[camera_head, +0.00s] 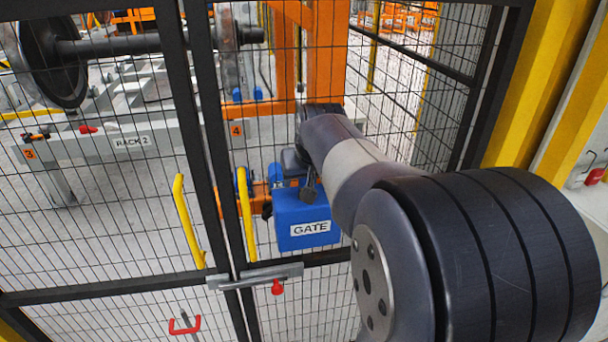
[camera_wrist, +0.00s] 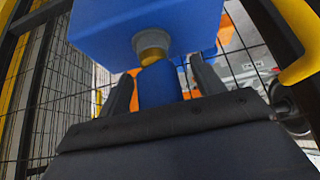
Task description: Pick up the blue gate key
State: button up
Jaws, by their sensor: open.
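The blue gate key (camera_wrist: 158,88) shows in the wrist view as a blue block below a brass collar (camera_wrist: 151,47) on the blue box. My gripper (camera_wrist: 162,74) is open, with one dark finger on each side of the key and a visible gap on both sides. I cannot tell how deep the key sits between the fingers. In the head view, my gripper (camera_head: 298,176) is at the top of the blue box labelled GATE (camera_head: 307,217). My arm and gripper largely cover that spot, so I cannot clearly make out the key there.
Black mesh fence doors with yellow handles (camera_head: 188,222) and a grey latch bar (camera_head: 255,275) with a red knob stand near the box. An orange post (camera_head: 326,60) rises behind it. Beyond the mesh are a wheelset (camera_head: 60,60) and the RACK 2 beam (camera_head: 100,143).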

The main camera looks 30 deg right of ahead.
jog(key=c, duration=0.9)
jog(key=shift+c, duration=0.4)
jog(key=shift+r, duration=0.15)
